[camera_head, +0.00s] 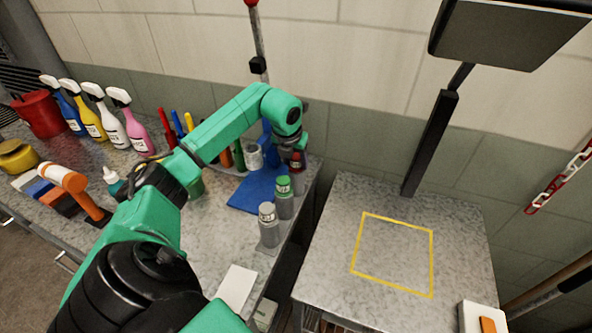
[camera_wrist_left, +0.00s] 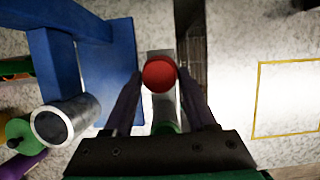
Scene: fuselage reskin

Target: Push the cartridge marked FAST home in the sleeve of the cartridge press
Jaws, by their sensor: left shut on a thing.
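A cartridge with a red top (camera_head: 297,161) stands at the bench's right edge, below my left gripper (camera_head: 291,147). In the left wrist view the red top (camera_wrist_left: 160,74) lies between the fingers of my left gripper (camera_wrist_left: 159,88), which are shut on it. A green-topped cartridge (camera_head: 284,190) and a grey-topped one (camera_head: 268,222) stand in the same row, nearer me. Their labels are too small to read for sure. The blue press (camera_head: 255,194) is left of the row, partly hidden by my arm. A metal cylinder with an open end (camera_wrist_left: 65,121), perhaps the sleeve, is beside it.
A gap separates the bench from a right-hand table with an empty yellow square (camera_head: 393,254). A white card (camera_head: 236,286) lies near the front.

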